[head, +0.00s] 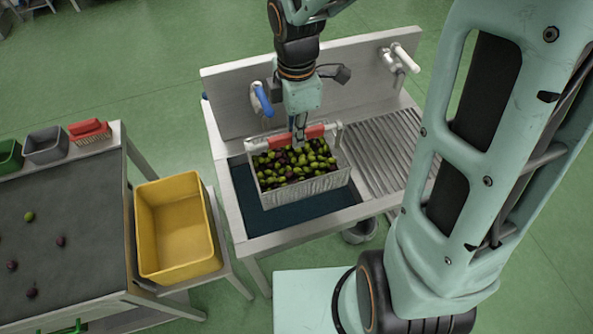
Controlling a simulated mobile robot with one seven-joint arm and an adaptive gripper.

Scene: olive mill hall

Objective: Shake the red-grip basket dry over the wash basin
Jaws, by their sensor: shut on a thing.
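A white basket (310,186) full of green and dark olives (290,166) hangs level over the wash basin (243,192). Its handle carries a red grip (314,132). My gripper (299,138) points down from above and is shut on the red grip. The basket hides much of the basin's inside, so I cannot tell how far it is above the bottom. The visible part of the basin is dark blue.
A ribbed drainboard (378,150) lies right of the basin. A blue-handled tap (262,100) and white tap (402,58) are at the back panel. A yellow crate (206,262) stands left, beside a dark-topped table (70,215) with several loose olives.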

